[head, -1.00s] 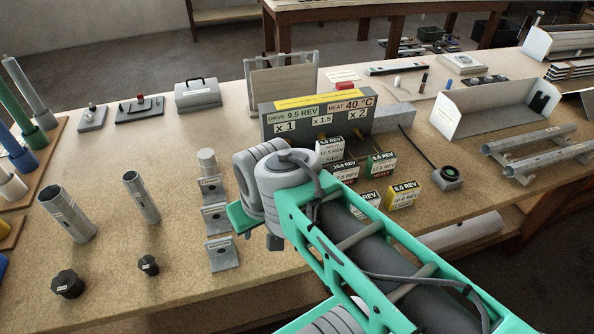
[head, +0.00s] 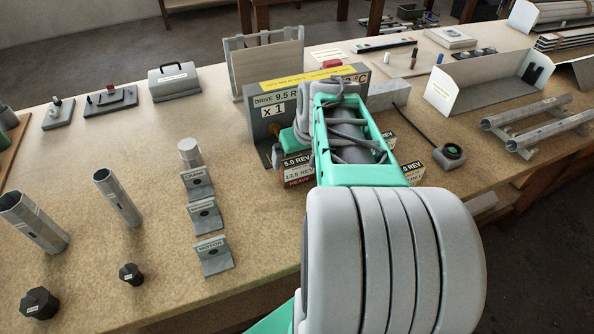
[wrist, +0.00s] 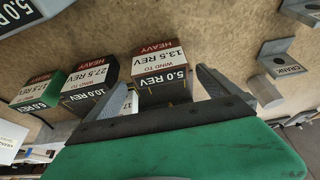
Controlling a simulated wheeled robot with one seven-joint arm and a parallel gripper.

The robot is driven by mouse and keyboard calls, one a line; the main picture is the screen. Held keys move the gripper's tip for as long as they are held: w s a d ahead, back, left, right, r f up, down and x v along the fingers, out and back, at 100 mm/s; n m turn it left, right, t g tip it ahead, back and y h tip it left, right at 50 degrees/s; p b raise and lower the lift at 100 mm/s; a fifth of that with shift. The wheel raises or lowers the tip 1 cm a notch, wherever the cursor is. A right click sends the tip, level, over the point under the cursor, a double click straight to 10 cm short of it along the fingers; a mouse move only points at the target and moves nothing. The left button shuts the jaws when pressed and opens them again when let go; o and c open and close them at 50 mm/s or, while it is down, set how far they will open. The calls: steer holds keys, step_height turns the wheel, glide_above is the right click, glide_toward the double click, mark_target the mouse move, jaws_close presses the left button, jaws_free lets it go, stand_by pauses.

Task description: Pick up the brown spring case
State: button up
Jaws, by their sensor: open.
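The likely brown spring case (wrist: 160,76), labelled 5.0 REV, 13.5 REV and HEAVY, stands on the bench in the wrist view. In the head view its labelled faces (head: 297,170) show just left of my forearm, partly covered by it. My gripper (wrist: 161,82) is open, with one finger on each side of the case in the wrist picture. I cannot tell whether the fingers touch it or are still above it. My gripper is mostly hidden behind my arm in the head view.
A second HEAVY case (wrist: 91,82) stands close left of it in the wrist view, with a green-sided case (wrist: 40,90) beyond. The grey drive box (head: 268,115) stands behind. Crank, motor and other brackets (head: 205,215) stand left, with bare bench between.

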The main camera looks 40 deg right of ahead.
mark_target(298, 161)
steer(key=x, duration=0.3)
steer(key=shift+a+f, duration=0.1)
steer(key=shift+f, duration=0.1)
steer(key=shift+r, duration=0.1)
steer(key=c, duration=1.7)
